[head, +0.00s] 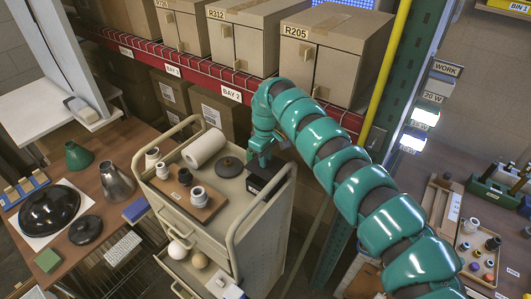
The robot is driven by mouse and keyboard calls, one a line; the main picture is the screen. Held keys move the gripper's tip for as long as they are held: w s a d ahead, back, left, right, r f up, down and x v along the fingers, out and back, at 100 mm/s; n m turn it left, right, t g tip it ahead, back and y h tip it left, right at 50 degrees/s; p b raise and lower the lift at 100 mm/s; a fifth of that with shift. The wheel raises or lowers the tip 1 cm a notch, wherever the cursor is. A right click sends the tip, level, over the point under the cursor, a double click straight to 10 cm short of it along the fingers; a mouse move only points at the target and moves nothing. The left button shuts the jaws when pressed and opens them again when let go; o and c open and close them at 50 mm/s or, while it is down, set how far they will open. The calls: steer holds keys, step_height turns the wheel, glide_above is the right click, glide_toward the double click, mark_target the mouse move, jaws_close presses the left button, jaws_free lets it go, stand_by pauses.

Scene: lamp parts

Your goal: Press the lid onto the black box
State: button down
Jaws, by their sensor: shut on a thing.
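The black box (257,186) stands on the top tray of the beige cart, near its right rim. My gripper (263,163) points down directly over the box from above. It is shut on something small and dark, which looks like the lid. The lid is mostly hidden by the fingers and blends with the dark box. I cannot tell whether the lid sits flush on the box or is slightly apart from it.
The cart (222,217) also bears a dark round disc (230,167), a white roll (204,149) and a wooden board (189,197) with small fittings. Its raised handle (262,205) runs close to the box. Shelves with cardboard boxes (261,50) stand behind. A wooden table (95,185) is at left.

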mark_target(265, 170)
steer(key=shift+s+f, duration=0.1)
steer(key=shift+f, duration=0.25)
steer(key=shift+f+b, duration=0.4)
steer(key=shift+f, duration=1.5)
steer(key=c, duration=2)
jaws_free()
jaws_close()
steer(key=shift+f+b, duration=0.55)
steer(key=shift+b, duration=0.1)
